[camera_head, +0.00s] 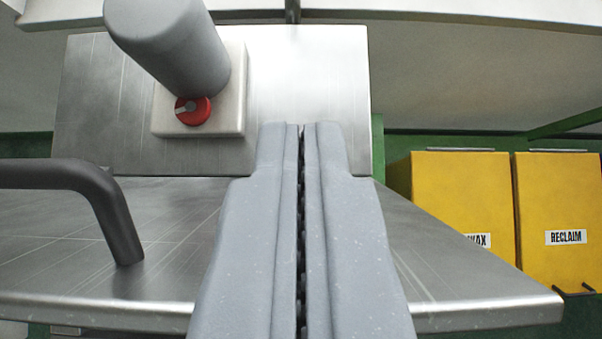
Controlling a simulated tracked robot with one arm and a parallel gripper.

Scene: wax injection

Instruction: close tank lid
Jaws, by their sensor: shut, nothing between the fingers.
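My gripper (302,135) reaches forward up the middle of the view, with its two grey fingers together and nothing between them. A wide brushed-steel plate (180,225) with a rounded front edge spreads below and on both sides of the fingers. It looks like the tank lid, but I cannot tell for sure whether it is open or shut. A dark bar handle (120,215) bends down to the plate at the left. The fingertips overlap the lower part of an upright steel panel (310,75) behind; I cannot tell whether they touch it. The tank's inside is not visible.
On the panel, a pale box (238,95) carries a red knob (193,110), with a thick grey cylinder (168,45) in front of it. Yellow bins (463,190), one labelled RECLAIM (562,195), stand at the right. A pale beam (430,22) crosses the top.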

